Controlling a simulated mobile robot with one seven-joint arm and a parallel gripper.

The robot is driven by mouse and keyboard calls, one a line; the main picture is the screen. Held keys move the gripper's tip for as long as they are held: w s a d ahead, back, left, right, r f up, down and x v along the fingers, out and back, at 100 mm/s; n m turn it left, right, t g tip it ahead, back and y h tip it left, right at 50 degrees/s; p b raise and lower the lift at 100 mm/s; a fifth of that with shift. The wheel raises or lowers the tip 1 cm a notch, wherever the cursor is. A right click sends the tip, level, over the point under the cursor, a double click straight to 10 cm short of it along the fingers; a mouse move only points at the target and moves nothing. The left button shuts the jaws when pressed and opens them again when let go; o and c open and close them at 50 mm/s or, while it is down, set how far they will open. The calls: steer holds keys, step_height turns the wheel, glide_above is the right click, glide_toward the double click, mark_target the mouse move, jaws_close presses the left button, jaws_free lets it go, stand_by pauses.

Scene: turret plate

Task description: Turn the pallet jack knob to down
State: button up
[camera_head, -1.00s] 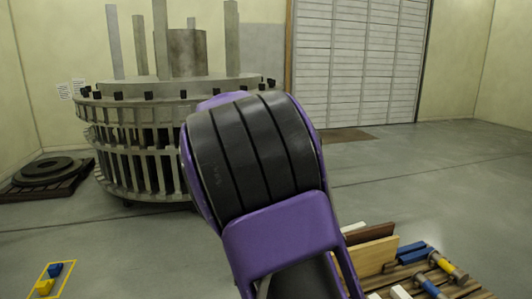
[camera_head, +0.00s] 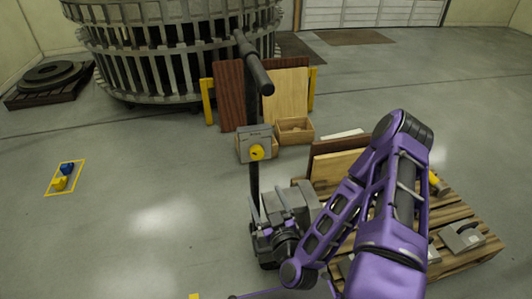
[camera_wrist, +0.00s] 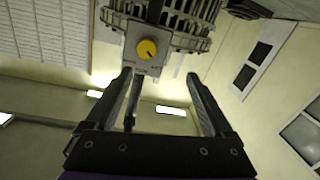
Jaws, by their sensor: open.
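The pallet jack's round yellow knob (camera_head: 257,152) sits on a grey control box (camera_head: 246,133) on an upright dark post, below a long black handle (camera_head: 254,65). The knob also shows in the wrist view (camera_wrist: 147,48), beyond the fingertips and slightly left of the middle between them. A short dark mark crosses its face there. My gripper (camera_wrist: 159,76) is open and empty, its two fingers spread and apart from the knob. In the head view my purple arm reaches in from the lower right, and the fingertips are hard to make out near the jack's grey body.
A wooden pallet (camera_head: 463,213) with boards and metal parts lies at the right, close to my arm. Boards (camera_head: 286,98) and a wooden box (camera_head: 295,131) stand behind the jack. A large round turret (camera_head: 175,45) fills the back. The floor at left is mostly clear.

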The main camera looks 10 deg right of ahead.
steer(key=s+d+r+m+h, duration=0.1)
steer(key=d+m, duration=0.1)
steer(key=b, duration=0.2)
glide_toward(258, 155)
steer(key=w, duration=0.8)
steer(key=shift+w+a+f, duration=0.15)
steer(key=shift+w+a, duration=0.05)
steer(key=shift+w, duration=0.15)
